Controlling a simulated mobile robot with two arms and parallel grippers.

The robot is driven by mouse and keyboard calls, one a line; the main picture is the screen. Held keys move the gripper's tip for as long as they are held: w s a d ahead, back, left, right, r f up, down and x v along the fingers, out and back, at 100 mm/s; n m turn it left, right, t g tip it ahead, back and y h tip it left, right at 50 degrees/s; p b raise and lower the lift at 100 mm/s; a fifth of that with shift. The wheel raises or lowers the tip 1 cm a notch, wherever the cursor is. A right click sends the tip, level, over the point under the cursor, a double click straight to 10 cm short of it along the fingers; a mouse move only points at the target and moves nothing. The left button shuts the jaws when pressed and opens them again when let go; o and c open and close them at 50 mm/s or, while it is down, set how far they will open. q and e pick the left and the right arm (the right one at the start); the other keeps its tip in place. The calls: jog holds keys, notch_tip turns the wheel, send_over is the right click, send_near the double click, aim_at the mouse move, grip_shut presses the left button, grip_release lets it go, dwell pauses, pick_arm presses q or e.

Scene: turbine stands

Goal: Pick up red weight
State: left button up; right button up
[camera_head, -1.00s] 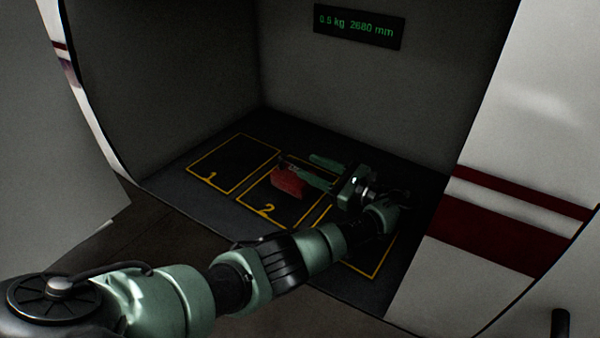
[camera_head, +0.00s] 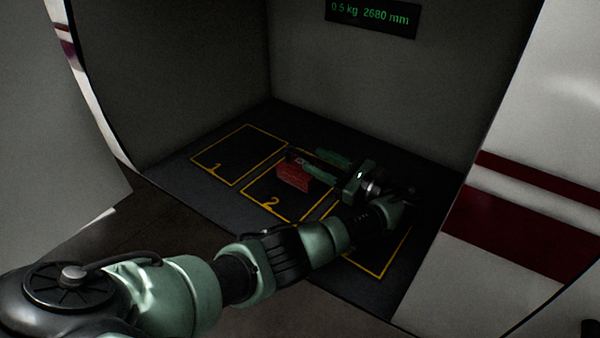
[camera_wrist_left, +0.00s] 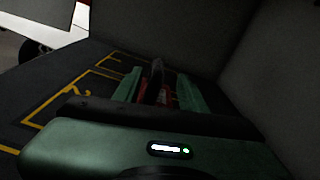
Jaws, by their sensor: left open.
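The red weight (camera_head: 293,178) is a small red block with a dark handle on top, standing in the yellow outlined square marked 2. My left gripper (camera_head: 328,165) is open, reaching in from the right of the weight, its green fingers pointing left towards it. In the left wrist view the gripper's fingers (camera_wrist_left: 157,88) stand either side of the dark handle, with bits of red weight (camera_wrist_left: 164,97) between them. Whether the fingers touch the weight cannot be told. My right gripper is in neither view.
The yellow outlined square marked 1 (camera_head: 240,155) is empty, to the left. A third outlined square lies partly under my left arm. Dark walls enclose the bay at the back and left, with a display (camera_head: 372,15) reading 0.5 kg 2680 mm. A white panel with dark red stripes (camera_head: 520,235) borders the right.

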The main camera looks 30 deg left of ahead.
aim_at(302, 152)
pick_arm(q)
jog(key=a+p, duration=0.1)
jog(key=a, duration=0.4)
jog(key=shift+a+p, duration=0.15)
jog(key=shift+p, duration=0.15)
jog(key=shift+a, duration=0.5)
jog(key=shift+d, duration=0.15)
grip_shut()
jog(key=shift+w, duration=0.1)
dwell(0.4)
